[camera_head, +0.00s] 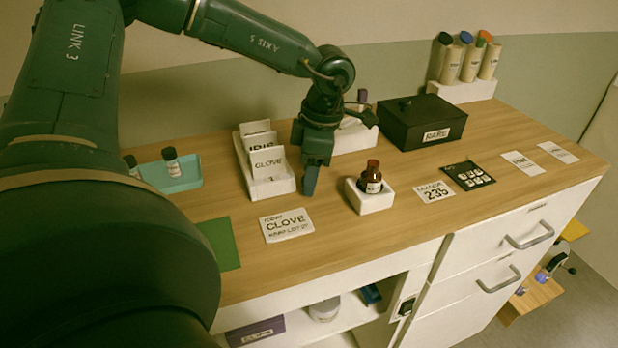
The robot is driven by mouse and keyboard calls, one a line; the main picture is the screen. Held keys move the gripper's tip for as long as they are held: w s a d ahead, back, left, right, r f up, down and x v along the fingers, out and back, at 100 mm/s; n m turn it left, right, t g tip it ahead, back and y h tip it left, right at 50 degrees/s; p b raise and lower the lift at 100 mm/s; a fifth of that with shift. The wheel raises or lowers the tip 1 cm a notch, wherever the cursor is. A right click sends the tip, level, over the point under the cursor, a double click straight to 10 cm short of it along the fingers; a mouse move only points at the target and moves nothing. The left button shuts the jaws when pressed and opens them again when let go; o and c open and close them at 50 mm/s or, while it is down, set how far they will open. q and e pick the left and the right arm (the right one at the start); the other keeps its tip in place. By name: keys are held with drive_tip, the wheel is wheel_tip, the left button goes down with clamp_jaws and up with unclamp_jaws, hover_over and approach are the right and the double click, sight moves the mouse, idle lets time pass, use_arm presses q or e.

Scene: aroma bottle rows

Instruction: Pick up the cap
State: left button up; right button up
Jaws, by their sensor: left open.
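My left gripper (311,181) points down over the table, just left of a white block (369,203); its fingers look close together from this angle, and nothing shows between them. A small amber bottle (372,185) with a pale label stands upright in that block. Its reddish-brown top (373,165) may be a cap or bare glass; I cannot tell. No loose cap is clear to me. A purple top (362,95) shows behind my left wrist, partly hidden. My right gripper is not in view.
A white card holder (283,187) stands close left of the gripper. A CLOVE card (287,225) lies in front. A black RARE box (411,131) stands behind right. A teal tray (187,180) with dark-capped bottles is at left. Flat cards and a black pad (467,176) lie right.

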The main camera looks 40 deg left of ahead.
use_arm(q)
drive_tip(key=c, duration=1)
